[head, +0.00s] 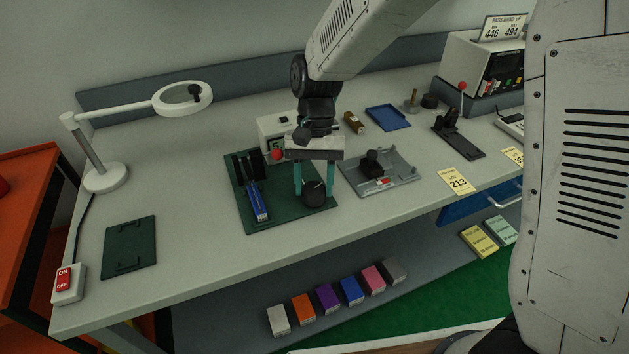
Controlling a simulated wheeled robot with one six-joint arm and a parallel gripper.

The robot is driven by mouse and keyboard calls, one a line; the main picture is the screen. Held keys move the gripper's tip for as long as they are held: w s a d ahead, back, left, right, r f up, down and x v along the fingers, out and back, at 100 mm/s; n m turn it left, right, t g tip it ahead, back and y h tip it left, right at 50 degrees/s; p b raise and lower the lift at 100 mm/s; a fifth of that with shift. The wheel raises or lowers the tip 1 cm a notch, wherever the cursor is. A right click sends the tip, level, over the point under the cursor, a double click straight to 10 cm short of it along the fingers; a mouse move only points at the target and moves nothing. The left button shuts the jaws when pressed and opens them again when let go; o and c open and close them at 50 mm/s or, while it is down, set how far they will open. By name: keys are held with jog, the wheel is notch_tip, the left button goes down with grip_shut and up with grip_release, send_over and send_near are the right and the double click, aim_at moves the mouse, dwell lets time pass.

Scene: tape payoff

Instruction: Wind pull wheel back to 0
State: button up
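A round black knob (315,194), which looks like the pull wheel, sits at the right front of a dark green mat (285,217) on the bench. A pale mark shows on its top, but I cannot read a number. My gripper (314,191) points straight down over it, its two teal fingers apart, one on each side of the knob. I cannot tell whether the fingers touch it. A white box with a small display (270,132) stands behind, partly hidden by my gripper; its reading is unclear.
A red ball-topped lever (277,155) and a blue-and-black piece (257,197) are left of my gripper. A grey fixture (398,180) stands close on the right. A magnifier lamp (107,177) and a small green mat (130,248) are at left. The bench front is clear.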

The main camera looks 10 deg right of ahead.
jog(key=o, duration=0.4)
jog(key=shift+v, duration=3.95)
